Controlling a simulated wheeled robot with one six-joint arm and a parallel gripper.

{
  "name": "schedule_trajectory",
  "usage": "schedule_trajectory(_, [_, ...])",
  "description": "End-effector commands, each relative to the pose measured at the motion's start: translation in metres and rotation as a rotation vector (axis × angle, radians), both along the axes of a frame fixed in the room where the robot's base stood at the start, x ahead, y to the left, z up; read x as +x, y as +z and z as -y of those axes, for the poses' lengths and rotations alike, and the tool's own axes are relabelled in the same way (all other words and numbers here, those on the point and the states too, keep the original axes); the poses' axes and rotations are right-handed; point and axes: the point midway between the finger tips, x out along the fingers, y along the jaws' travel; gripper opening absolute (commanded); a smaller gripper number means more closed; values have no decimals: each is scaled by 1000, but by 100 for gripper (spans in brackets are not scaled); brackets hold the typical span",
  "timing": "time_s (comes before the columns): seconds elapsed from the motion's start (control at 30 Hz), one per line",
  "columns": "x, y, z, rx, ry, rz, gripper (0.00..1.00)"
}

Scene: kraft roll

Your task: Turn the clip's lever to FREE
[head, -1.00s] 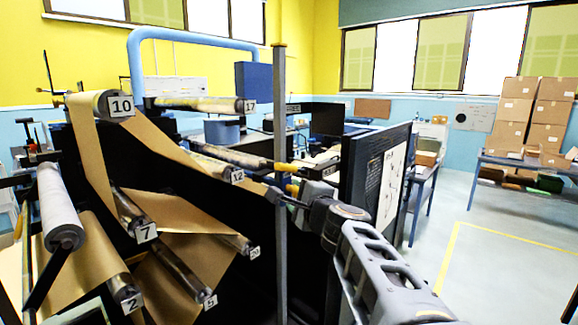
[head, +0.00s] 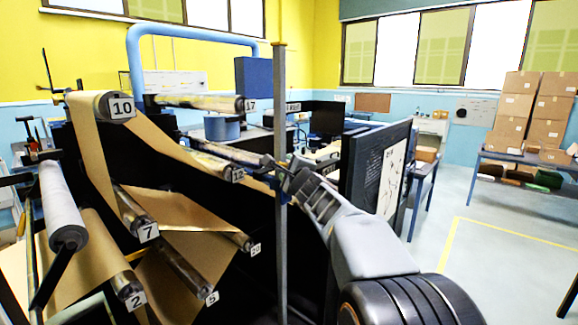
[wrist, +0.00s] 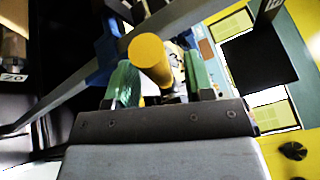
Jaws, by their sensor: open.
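The clip is a blue body (wrist: 106,52) on the grey upright post (head: 280,110). In the wrist view, a yellow cylindrical handle (wrist: 149,58), which looks like the clip's lever, points towards the camera. My gripper (wrist: 162,78) is open, with one green finger on each side of the yellow handle. The handle lies nearer the left finger; I cannot tell whether it touches. In the head view my gripper (head: 283,178) is at the post and hides most of the clip. No FREE mark is readable.
Left of the post stands the machine with numbered rollers (head: 120,107) and brown kraft paper (head: 90,150). A dark panel with a white sheet (head: 375,180) stands close to the right of my arm. Open floor (head: 490,270) lies farther right.

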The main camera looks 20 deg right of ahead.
Motion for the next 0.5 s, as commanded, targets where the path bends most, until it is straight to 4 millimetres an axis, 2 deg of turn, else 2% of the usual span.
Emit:
schedule_trajectory(0.2, [9,0,0,0,0,-1,48])
schedule_trajectory(0.47, [10,-1,0,0,1,-1,48])
schedule_trajectory(0.5, [10,-1,0,0,1,-1,46])
